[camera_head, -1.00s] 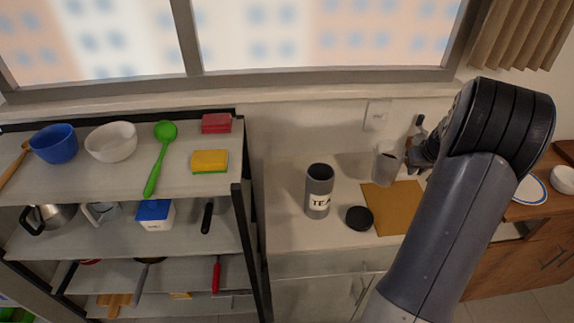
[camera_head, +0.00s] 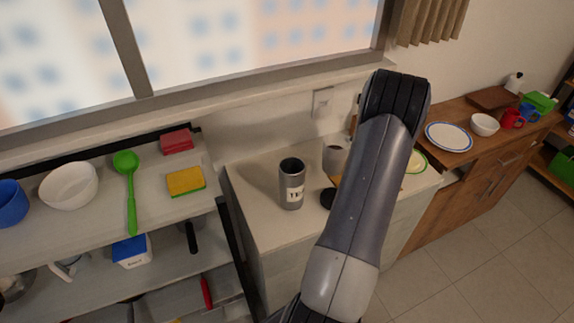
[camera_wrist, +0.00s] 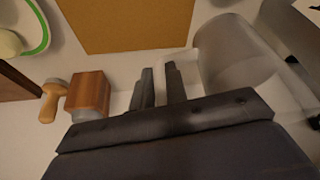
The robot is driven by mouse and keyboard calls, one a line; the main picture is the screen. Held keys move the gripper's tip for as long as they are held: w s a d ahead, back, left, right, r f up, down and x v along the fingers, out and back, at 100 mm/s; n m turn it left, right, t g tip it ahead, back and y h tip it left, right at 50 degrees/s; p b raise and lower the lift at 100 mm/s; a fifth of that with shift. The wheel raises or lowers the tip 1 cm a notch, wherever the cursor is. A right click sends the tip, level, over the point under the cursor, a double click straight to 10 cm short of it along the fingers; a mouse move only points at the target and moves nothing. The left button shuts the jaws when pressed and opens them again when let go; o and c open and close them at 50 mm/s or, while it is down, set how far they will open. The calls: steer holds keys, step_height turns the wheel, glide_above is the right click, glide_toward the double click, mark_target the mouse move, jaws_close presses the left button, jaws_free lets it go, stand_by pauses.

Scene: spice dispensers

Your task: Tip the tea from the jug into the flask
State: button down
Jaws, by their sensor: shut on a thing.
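The jug (camera_head: 334,157) is a pale, translucent vessel behind the flask and to its right, partly hidden by my arm. It also shows at the right of the wrist view (camera_wrist: 235,55). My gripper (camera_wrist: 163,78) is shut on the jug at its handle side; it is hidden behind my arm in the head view. The flask (camera_head: 291,185) is a dark grey open-topped canister with a TEA label, upright on the counter. Part of it shows at the right edge of the wrist view. I cannot see the tea inside the jug.
A black round lid (camera_head: 327,198) lies right of the flask. A brown board (camera_wrist: 130,22) lies on the counter (camera_head: 252,193). A wooden-block utensil (camera_wrist: 88,93) and a green-rimmed plate (camera_wrist: 22,25) are near my gripper. A shelf rack stands left; a wooden cabinet stands right.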

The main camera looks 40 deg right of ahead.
steer(key=shift+r, duration=0.1)
steer(key=shift+w+a+r+n+g+h+p, duration=0.1)
steer(key=shift+a+r+n+h+p, duration=0.1)
steer(key=shift+a+r+h, duration=0.45)
steer(key=shift+w+a+r+n+g+h+p, duration=0.1)
steer(key=shift+a+r+h+p, duration=0.15)
steer(key=shift+r+h, duration=0.6)
steer(key=shift+w+a+r+n+g+h+p, duration=0.15)
steer(key=shift+a+r+h, duration=0.3)
steer(key=shift+r, duration=0.7)
steer(key=a+r+n+h+b, duration=0.1)
steer(key=a+r+h+b, duration=0.5)
steer(key=r+b, duration=0.2)
steer(key=shift+w+h, duration=0.35)
steer(key=shift+a+r+n, duration=0.1)
steer(key=shift+r+n, duration=0.1)
steer(key=shift+n, duration=0.05)
steer(key=shift+a+r+b, duration=0.2)
steer(key=shift+r+b, duration=0.05)
steer(key=shift+b, duration=0.45)
steer(key=shift+w+a+r+h+b, duration=0.1)
steer(key=shift+a+r+h+b, duration=0.1)
steer(key=shift+h+b, duration=0.25)
steer(key=shift+a+r+b, duration=0.15)
steer(key=shift+r+b, duration=0.1)
steer(key=shift+b, duration=0.4)
